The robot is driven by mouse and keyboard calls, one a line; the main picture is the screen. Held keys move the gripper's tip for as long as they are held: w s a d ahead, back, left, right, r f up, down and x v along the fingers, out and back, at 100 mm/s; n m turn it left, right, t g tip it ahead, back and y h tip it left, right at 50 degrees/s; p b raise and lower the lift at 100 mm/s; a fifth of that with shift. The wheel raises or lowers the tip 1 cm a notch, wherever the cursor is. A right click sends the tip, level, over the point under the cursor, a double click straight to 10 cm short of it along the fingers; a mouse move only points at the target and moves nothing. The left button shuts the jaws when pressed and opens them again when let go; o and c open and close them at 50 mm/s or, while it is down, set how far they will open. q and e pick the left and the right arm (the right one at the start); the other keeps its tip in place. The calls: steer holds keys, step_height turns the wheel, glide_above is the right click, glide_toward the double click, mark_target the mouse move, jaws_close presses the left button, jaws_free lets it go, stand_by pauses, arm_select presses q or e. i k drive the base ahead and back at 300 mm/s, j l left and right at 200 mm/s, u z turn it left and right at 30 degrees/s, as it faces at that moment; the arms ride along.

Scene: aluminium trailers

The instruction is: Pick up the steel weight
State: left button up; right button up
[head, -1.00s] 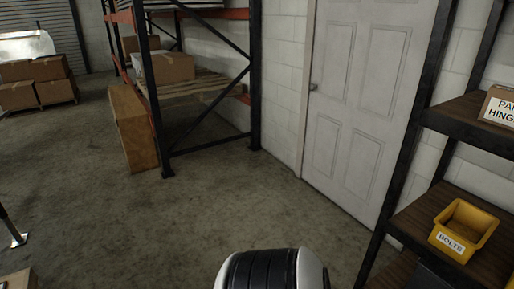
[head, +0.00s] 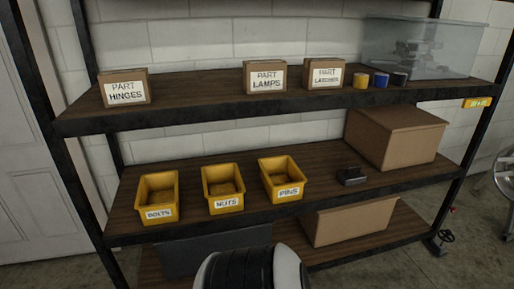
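A small dark block (head: 351,176), which looks like the steel weight, sits on the middle shelf (head: 330,195) of a black-framed rack in the head view. It stands right of the yellow pins bin (head: 283,179) and just left of and in front of a large cardboard box (head: 395,138). Its exact shape is hard to tell at this size. Neither of my grippers shows.
Yellow bins for nuts (head: 223,189) and bolts (head: 158,197) stand left of the pins bin. The top shelf (head: 200,113) holds labelled cartons, tape rolls and a clear tub (head: 420,48). A cardboard box (head: 355,219) is below. Floor is open at lower right (head: 400,268).

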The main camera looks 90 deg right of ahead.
mark_target(348, 178)
steer(key=z, duration=3.55)
steer(key=i+l, duration=0.15)
